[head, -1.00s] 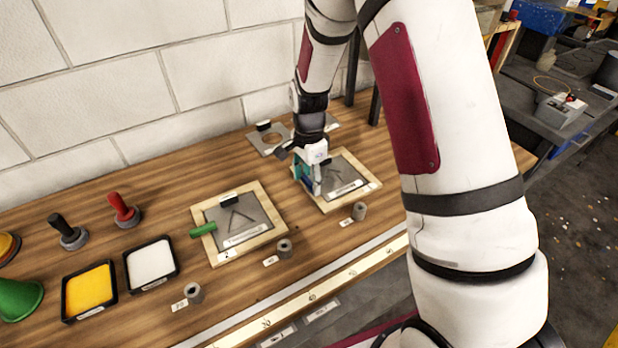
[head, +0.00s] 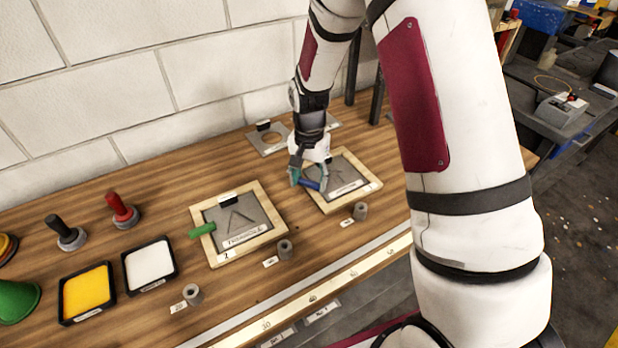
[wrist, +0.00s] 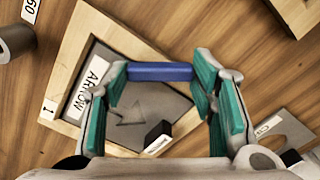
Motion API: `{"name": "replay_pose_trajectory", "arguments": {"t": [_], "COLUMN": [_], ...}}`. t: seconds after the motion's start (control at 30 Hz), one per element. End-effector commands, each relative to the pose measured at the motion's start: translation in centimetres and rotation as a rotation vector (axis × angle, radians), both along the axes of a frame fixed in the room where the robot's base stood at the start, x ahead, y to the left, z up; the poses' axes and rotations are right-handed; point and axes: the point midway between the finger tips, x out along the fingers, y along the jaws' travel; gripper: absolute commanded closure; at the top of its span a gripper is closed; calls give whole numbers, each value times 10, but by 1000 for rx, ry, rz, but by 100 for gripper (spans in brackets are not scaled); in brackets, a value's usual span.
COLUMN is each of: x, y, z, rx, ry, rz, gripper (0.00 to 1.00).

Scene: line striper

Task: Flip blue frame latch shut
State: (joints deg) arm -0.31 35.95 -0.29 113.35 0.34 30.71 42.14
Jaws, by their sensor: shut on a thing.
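The blue latch (wrist: 160,72) is a short bar at the wooden frame (head: 357,198) marked 1, which holds a grey arrow stencil (head: 350,170). My gripper (wrist: 158,76) has its teal pads at the two ends of the blue latch in the wrist view, with the bar spanning between them. In the head view my gripper (head: 309,180) is over the left side of that frame, and the blue latch (head: 310,184) shows between the fingers. The wrist view shows the frame (wrist: 75,60) and stencil (wrist: 105,58) beyond the latch. Whether the bar lies flat on the frame is unclear.
A second wooden frame (head: 255,245) with a green latch (head: 202,230) lies to the left. Grey cylinders (head: 285,249) stand along the front. Yellow (head: 86,292) and white (head: 150,264) trays and two stampers are farther left. A grey stencil plate (head: 268,140) lies behind, near the wall.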

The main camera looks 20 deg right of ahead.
Motion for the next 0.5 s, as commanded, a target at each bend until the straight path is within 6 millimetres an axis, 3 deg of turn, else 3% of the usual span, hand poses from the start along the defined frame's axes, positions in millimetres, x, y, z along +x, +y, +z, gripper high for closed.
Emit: {"name": "replay_pose_trajectory", "arguments": {"t": [0.5], "x": [0], "y": [0], "z": [0], "rx": [0], "ry": [0], "rz": [490], "gripper": [76]}}
